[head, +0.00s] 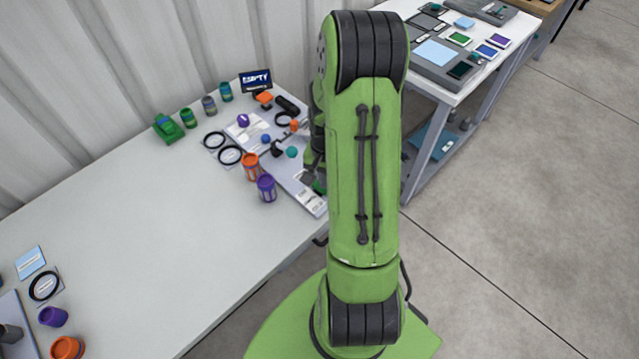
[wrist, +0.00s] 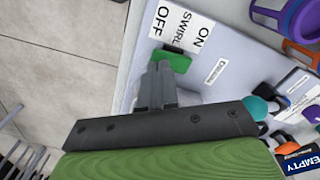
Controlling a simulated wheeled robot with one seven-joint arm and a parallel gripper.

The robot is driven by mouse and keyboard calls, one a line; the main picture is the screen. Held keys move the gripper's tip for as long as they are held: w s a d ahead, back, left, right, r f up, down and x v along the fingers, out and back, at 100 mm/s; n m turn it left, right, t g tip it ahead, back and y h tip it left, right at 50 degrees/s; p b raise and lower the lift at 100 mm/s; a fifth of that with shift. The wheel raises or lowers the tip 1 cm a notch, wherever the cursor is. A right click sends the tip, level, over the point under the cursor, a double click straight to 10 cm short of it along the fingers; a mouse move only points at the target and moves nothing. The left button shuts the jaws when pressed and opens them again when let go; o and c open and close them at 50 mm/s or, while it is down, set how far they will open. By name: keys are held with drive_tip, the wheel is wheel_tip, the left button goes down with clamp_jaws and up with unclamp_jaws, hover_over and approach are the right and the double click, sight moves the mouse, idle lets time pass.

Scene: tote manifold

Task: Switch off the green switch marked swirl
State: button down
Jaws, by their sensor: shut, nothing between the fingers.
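The green switch (wrist: 174,60) shows in the wrist view as a green block beside a white label (wrist: 181,27) reading OFF, SWIRL and ON. OFF is at the label's left end and ON at its right end. The block lies nearer the ON end. My gripper (wrist: 160,68) is shut and empty, its fingertips right at the block's lower left edge; I cannot tell whether they touch. The fingers hide part of the panel below the switch. In the head view my arm hides most of the gripper, and the label (head: 313,203) shows at the panel's front end.
The pale panel (wrist: 232,50) also carries coloured knobs. A purple cup (head: 266,188) and an orange cup (head: 250,166) stand left of it. Black rings (head: 229,155) and an EMPTY sign (head: 256,81) are farther back. The table's left middle (head: 130,220) is clear.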

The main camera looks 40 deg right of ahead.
drive_tip(key=shift+f+b, duration=0.85)
drive_tip(key=shift+f, duration=0.15)
idle(0.6)
drive_tip(key=shift+r, duration=0.1)
wheel_tip(320, 180, up, 7)
drive_tip(key=p, duration=0.5)
drive_tip(key=shift+p, duration=0.35)
